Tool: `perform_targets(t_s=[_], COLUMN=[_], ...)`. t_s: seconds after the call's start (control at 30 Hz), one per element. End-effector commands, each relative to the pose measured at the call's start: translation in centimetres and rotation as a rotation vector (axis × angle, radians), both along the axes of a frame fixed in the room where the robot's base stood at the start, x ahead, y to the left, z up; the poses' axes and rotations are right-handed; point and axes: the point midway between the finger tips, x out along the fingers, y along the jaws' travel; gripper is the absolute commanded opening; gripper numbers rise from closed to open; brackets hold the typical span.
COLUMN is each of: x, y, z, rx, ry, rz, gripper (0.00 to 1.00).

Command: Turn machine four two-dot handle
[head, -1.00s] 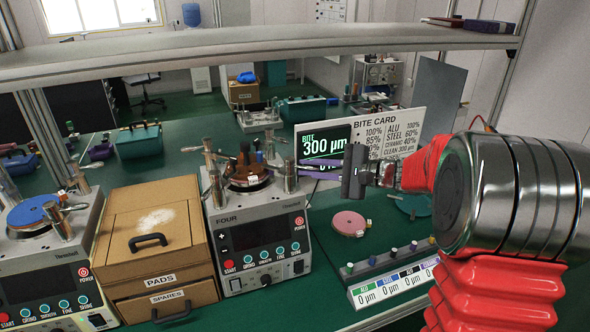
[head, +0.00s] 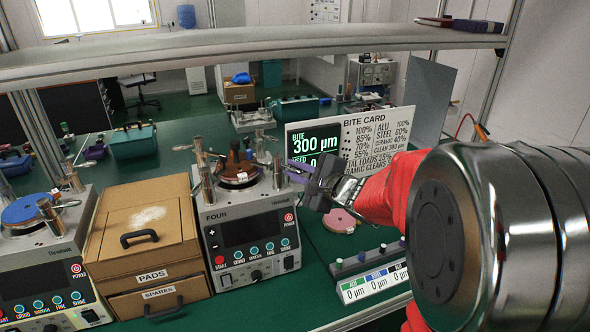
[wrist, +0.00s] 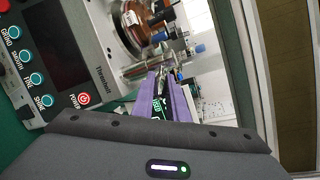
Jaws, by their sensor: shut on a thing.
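Machine four (head: 250,232) stands in the middle of the head view, with a dark screen, red and teal buttons and a round plate on top carrying a brown disc (head: 238,172). Upright silver posts with handles flank the plate. My gripper (head: 293,171) has reached in from the right to the right-hand post (head: 278,177). In the wrist view, its purple fingers (wrist: 163,80) are shut on the silver handle (wrist: 150,69) at the machine's top. The dots on the handle cannot be made out, and the fingers hide part of it.
The bite card (head: 375,135) and a display (head: 315,142) stand behind my gripper. A pink disc (head: 340,221) lies on the green bench below it. A wooden cabinet (head: 143,227) stands left of machine four. A shelf (head: 250,49) spans above.

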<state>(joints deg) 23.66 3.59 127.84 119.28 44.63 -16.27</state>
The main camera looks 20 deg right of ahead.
Motion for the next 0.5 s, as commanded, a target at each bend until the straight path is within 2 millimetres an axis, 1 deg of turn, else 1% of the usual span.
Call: perform_targets(t_s=[0.03,0.5], x=[-0.11,-0.20], y=[0.14,0.13], z=[-0.32,-0.30], rx=[-0.001,-0.001], ry=[0.006,0.007], rz=[-0.013,-0.064], gripper=[0.00,0.00])
